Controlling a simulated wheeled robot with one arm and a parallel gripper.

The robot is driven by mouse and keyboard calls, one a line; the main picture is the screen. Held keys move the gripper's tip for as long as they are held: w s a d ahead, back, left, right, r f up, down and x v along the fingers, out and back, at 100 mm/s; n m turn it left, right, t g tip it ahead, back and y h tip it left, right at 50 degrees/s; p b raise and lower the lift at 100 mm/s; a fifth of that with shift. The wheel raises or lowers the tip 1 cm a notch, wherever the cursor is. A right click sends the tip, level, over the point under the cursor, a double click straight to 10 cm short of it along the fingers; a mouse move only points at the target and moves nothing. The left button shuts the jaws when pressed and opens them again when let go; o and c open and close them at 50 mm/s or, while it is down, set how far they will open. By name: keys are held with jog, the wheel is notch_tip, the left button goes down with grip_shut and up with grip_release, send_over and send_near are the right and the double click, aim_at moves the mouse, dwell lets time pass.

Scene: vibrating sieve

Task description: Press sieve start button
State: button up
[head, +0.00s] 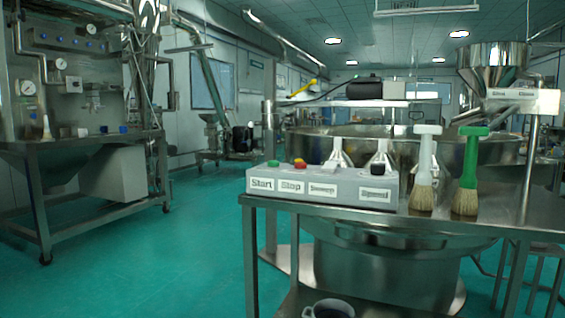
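In the head view, a grey control box (322,185) stands on the near left part of a metal table. Its front carries labels reading Start, Stop and others less legible. The green start button (273,163) sits on top at the left end, above the Start label. A red button (299,163) is beside it, above the Stop label. A white control and a black knob are farther right. The round metal sieve (350,137) stands behind the box, partly hidden by it. My gripper is not in view.
A white-handled brush (425,165) and a green-handled brush (469,168) stand right of the box. The metal table (455,219) has a mug (328,308) below it. A steel machine stands at the left. Open green floor (180,240) lies between.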

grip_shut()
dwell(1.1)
